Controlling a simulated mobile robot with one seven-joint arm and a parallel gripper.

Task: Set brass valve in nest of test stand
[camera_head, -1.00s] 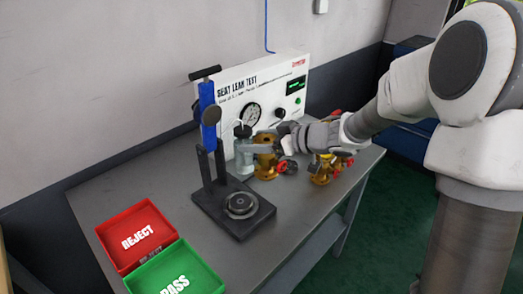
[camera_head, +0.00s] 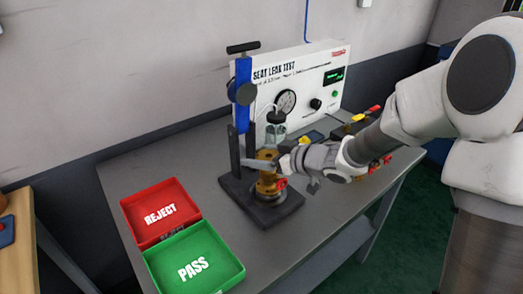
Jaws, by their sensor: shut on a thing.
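The brass valve (camera_head: 265,188) with a red part stands upright at the nest of the test stand (camera_head: 237,185). It covers the round nest, so I cannot tell whether it is fully seated. My gripper (camera_head: 268,164) reaches in from the right and is shut on the upper part of the valve. The stand has a black base, dark uprights and a blue clamp column (camera_head: 244,85) with a black handle on top, to the left of and behind the valve.
A white seat leak test box (camera_head: 300,85) with a gauge stands behind. A glass jar (camera_head: 276,128) is close behind the valve. More valves (camera_head: 378,165) lie at the right, partly behind my arm. Red reject (camera_head: 160,212) and green pass (camera_head: 195,265) trays are at front left.

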